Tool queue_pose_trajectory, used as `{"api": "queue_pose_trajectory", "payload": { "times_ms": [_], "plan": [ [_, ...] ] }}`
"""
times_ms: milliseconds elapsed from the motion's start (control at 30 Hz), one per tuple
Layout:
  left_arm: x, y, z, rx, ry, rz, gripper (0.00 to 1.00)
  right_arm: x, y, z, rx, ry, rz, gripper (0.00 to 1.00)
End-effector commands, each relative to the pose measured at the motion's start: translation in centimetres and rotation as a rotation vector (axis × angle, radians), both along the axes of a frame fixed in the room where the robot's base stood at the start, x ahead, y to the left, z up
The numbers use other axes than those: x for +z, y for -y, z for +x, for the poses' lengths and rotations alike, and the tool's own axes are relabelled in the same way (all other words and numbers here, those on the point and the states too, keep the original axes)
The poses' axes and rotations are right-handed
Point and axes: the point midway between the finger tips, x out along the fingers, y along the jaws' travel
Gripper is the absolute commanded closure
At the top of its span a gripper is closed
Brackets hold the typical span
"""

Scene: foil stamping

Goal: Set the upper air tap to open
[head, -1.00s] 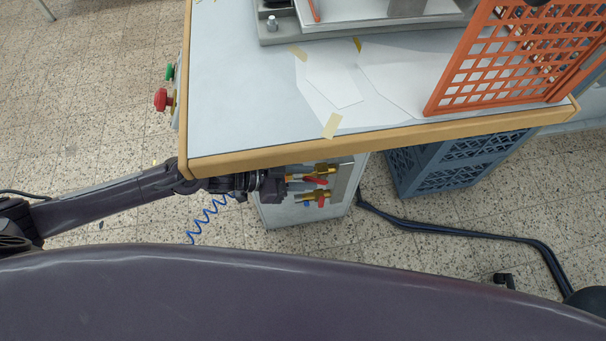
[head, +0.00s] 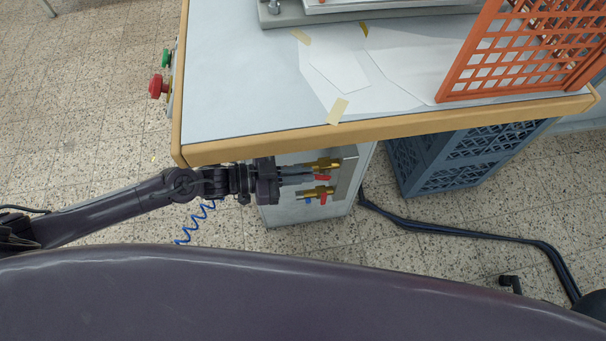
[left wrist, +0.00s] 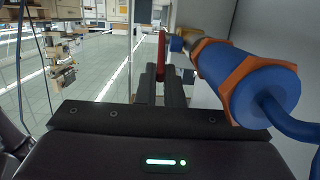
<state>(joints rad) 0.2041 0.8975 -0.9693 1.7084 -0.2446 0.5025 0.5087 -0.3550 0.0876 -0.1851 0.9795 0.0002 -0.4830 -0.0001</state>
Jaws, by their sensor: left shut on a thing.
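The upper air tap is a brass valve (head: 322,163) with a red lever (head: 322,178), on a light panel under the front edge of the bench. My left gripper (head: 304,179) reaches in from the left at this tap, its fingers at the red lever. In the left wrist view, the red lever (left wrist: 161,55) stands upright, seen edge-on, between the shut fingertips (left wrist: 162,82). A second brass tap (head: 316,191) with its own red lever (head: 323,199) sits just below. My right gripper is not in view.
The bench edge (head: 400,126) overhangs the tap panel. A blue cylindrical hose fitting (left wrist: 262,92) is close on the right in the wrist view. A blue crate (head: 455,165) stands right of the panel, with a dark hose (head: 450,232) on the floor.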

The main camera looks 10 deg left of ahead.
Motion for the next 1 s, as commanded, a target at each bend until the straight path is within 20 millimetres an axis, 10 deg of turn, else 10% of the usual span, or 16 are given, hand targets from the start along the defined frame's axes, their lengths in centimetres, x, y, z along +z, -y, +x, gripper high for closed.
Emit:
{"api": "queue_pose_trajectory", "payload": {
  "times_ms": [367, 567, 1000],
  "plan": [
    [-0.1, -0.1, 0.0, 0.001, 0.009, -0.022, 1.0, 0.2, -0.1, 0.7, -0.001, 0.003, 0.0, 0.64],
    [-0.1, -0.1, 0.0, 0.001, 0.009, -0.021, 0.71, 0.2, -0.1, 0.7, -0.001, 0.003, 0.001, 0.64],
    [0.1, -1.8, -0.5, 0.002, 0.007, -0.019, 0.71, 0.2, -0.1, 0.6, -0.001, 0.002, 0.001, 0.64]
  ]
}}
